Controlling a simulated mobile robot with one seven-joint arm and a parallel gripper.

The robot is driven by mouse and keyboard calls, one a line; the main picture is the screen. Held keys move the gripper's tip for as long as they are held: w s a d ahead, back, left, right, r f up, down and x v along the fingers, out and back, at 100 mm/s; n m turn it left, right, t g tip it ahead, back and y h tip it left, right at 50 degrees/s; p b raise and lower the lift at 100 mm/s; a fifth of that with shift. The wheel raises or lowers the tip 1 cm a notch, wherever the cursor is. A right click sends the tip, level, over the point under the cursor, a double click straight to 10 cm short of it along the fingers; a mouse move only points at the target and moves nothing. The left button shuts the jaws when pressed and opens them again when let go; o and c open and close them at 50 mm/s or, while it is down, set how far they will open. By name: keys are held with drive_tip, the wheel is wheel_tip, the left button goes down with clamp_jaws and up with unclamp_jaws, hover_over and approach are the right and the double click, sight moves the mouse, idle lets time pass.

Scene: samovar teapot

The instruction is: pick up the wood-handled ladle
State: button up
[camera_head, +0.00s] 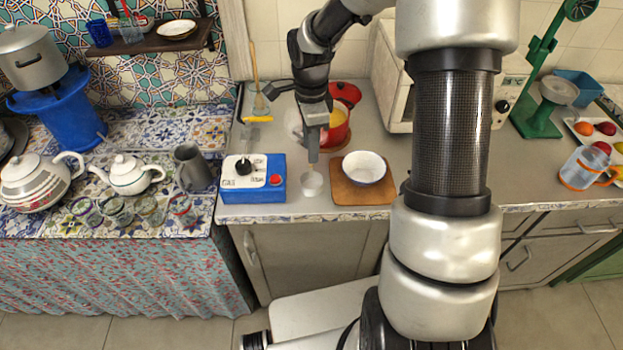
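A small pale, round bowl (312,184), which looks like the ladle's, is on the grey counter between the blue box and the wooden board. A short light-brown piece, apparently its wooden handle, rises from it to the fingertips of my gripper. My gripper (313,158) points straight down right above the bowl. Its fingers are seen edge-on as one dark bar, so I cannot tell whether they are closed on the handle. The upper handle is hidden by the fingers.
A blue control box (251,179) stands close left. A white bowl (364,167) on a wooden board (362,193) is close right. A red pot (337,127) stands behind. A glass jar (255,103) holds a wooden stick. The counter's front edge is near.

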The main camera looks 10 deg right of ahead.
clamp_jaws()
drive_tip(key=shift+r, duration=0.1)
